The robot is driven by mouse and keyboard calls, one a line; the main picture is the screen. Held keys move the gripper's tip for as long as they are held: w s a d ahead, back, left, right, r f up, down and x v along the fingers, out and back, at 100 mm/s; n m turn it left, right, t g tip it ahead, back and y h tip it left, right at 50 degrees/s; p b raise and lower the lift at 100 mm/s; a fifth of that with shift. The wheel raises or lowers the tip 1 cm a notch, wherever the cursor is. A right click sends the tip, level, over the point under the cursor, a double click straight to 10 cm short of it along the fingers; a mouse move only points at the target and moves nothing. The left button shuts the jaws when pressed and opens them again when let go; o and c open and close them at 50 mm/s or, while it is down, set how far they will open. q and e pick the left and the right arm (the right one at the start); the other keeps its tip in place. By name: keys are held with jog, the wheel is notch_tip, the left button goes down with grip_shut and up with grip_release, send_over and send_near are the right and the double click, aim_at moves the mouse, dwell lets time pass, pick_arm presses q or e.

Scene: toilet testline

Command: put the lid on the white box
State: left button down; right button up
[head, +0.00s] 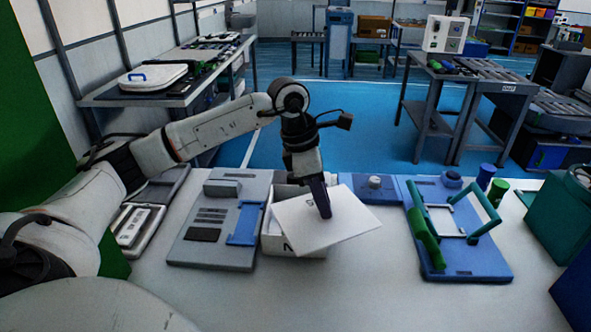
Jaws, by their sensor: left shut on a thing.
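The white box (290,243) stands on the pale table near the middle of the head view, and its front wall shows below the lid. The white lid (345,230) is a flat square plate. It lies over the box's top, turned askew and tilted, with its right part jutting past the box. My left gripper (325,210) points down and is shut on the lid near its middle. Part of the box's opening and back left rim (285,192) shows beside the lid. Whether the lid touches the box cannot be told. My right gripper is not in view.
A grey fixture plate with a blue bracket (245,224) stands just left of the box. A blue fixture with green handles (465,250) stands to the right. A small blue block (376,186) is behind the lid. The table front (330,295) is clear.

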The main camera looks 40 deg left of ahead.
pick_arm(q)
jog(key=w+a+r+n+t+y, duration=0.1)
jog(key=w+a+n+y, duration=0.2)
jog(key=a+n, duration=0.75)
jog(key=f+n+b, duration=0.1)
jog(key=f+b, duration=0.1)
jog(key=f, duration=0.1)
jog(key=f+n+b, duration=0.1)
jog(key=f+b, duration=0.2)
jog(key=shift+a+f, duration=0.2)
jog(key=shift+f, duration=0.1)
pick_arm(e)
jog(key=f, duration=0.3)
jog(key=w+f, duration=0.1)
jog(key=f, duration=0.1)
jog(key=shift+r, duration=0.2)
pick_arm(q)
jog(key=shift+f, duration=0.45)
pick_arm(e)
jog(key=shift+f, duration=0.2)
pick_arm(q)
jog(key=c, duration=1.5)
grip_release()
jog(key=shift+o, duration=0.2)
